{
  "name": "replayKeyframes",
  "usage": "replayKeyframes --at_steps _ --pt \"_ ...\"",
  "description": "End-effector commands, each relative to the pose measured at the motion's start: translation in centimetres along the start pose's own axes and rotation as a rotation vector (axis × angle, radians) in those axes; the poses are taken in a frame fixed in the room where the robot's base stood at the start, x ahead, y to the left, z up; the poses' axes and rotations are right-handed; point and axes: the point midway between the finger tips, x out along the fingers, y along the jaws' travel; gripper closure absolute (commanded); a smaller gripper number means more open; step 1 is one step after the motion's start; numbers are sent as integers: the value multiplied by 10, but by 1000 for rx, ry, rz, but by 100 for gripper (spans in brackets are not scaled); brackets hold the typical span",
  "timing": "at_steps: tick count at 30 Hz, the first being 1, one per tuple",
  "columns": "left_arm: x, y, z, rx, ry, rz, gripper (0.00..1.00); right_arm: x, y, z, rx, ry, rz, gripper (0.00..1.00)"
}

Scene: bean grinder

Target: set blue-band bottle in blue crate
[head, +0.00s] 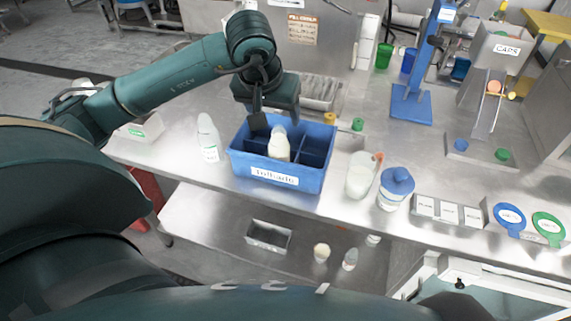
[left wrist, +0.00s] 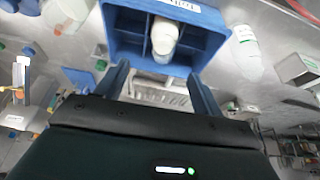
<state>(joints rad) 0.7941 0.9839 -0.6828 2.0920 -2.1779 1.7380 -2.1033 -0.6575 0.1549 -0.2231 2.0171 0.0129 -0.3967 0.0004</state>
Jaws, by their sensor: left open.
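The blue crate (head: 275,179) stands on the steel bench with its label facing me. A whitish bottle (head: 279,147) stands in one of its front compartments, its top above the rim. It also shows in the left wrist view (left wrist: 164,38); I cannot make out its band clearly. My left gripper (head: 275,119) is over the back of the crate. In the left wrist view the gripper (left wrist: 160,78) has its fingers apart, with nothing between the tips, and the bottle lies beyond them. My right gripper is not in view.
A blue stand (head: 411,104) is behind. Bare bench lies between crate and left bottle.

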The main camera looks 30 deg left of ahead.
Motion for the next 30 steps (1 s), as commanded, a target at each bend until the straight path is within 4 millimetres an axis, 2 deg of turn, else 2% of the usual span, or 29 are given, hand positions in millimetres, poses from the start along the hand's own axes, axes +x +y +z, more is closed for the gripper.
replayKeyframes --at_steps 2,4,5,6,8,9,10,12,13,15,17,18,20,22,24,25,27,30 --pt "9 18 14 -32 -52 73 32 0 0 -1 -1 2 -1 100" --pt "19 49 38 -108 -147 204 32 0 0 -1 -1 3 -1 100" --pt "23 66 53 -158 -211 277 32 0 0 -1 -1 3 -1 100" --pt "25 94 75 -250 -320 389 32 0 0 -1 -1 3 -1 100" --pt "17 139 111 -450 -543 572 32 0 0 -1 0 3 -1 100" --pt "5 167 131 -616 -724 684 32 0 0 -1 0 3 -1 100" --pt "-7 184 141 -749 -865 755 32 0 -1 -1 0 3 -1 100" --pt "-34 213 150 -1084 -1220 869 32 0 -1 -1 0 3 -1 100" --pt "-43 220 148 -1238 -1382 896 32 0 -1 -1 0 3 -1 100" --pt "-54 226 134 -1611 -1773 905 32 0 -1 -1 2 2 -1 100" --pt "-47 218 118 -1941 -2123 846 32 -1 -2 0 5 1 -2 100" --pt "-33 208 109 1963 2144 -696 32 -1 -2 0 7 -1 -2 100" --pt "0 187 104 1695 1854 -397 32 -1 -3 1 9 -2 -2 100" --pt "51 159 118 1367 1510 -119 32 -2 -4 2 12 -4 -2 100" --pt "99 134 150 1060 1195 74 32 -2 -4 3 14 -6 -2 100" --pt "115 125 166 950 1084 130 32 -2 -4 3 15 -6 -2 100" --pt "142 111 202 737 871 225 32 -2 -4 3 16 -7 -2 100" --pt "164 100 244 528 663 299 32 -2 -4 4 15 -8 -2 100"
